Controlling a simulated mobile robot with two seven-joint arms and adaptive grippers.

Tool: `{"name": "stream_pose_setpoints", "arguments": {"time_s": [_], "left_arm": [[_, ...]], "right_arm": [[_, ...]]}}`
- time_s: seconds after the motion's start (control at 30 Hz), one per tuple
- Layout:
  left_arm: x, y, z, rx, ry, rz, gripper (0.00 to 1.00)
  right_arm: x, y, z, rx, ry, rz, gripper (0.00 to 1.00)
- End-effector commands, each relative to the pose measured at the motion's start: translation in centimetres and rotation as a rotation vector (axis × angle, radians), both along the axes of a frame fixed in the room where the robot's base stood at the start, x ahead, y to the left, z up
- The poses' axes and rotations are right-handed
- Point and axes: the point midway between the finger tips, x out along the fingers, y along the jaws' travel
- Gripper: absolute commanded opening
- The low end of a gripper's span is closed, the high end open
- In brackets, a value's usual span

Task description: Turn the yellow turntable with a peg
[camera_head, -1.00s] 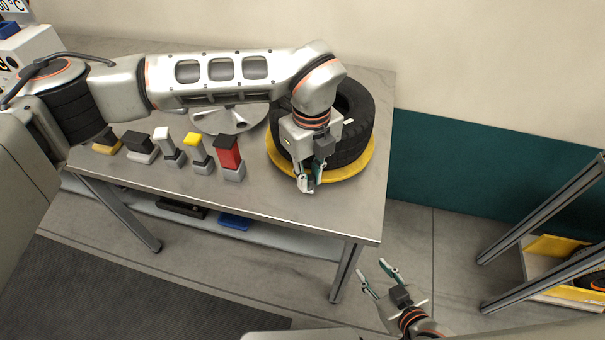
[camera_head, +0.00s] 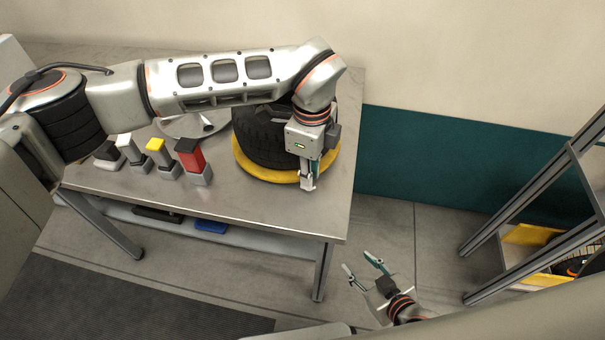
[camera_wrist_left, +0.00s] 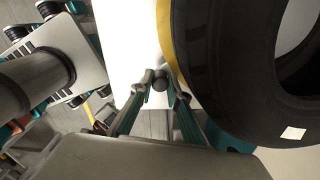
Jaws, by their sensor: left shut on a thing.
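The yellow turntable (camera_head: 262,173) lies on the table near its right end, and a black tyre (camera_head: 262,137) rests on it. My left gripper (camera_head: 308,184) points down at the turntable's front right rim. In the left wrist view its fingers (camera_wrist_left: 159,84) are shut on a dark round peg (camera_wrist_left: 156,75), beside the yellow rim (camera_wrist_left: 166,38) and the tyre (camera_wrist_left: 222,60). How the peg joins the turntable is hidden. My right gripper (camera_head: 364,268) is open and empty, low in front of the table.
Several blocks with coloured tops, including a red one (camera_head: 188,153) and a yellow one (camera_head: 156,146), stand in a row on the grey table (camera_head: 245,207). A grey round fixture (camera_head: 190,124) stands behind them. A metal-framed rack (camera_head: 540,205) is at the right.

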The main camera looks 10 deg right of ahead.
Motion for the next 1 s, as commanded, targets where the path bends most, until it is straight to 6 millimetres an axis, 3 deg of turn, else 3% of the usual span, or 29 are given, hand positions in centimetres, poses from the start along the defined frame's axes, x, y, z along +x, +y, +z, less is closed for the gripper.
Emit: {"name": "stream_pose_setpoints", "arguments": {"time_s": [0.5, 1.0], "left_arm": [[1.0, -2.9, 0.2, -0.004, -0.005, 0.19, 0.0], [1.4, -3.5, 0.3, -0.004, -0.005, 0.241, 0.0]], "right_arm": [[0.0, 0.0, -0.3, -0.003, -0.001, 0.001, 0.4], [0.1, -0.1, -0.2, -0.005, -0.002, 0.001, 0.4]]}}
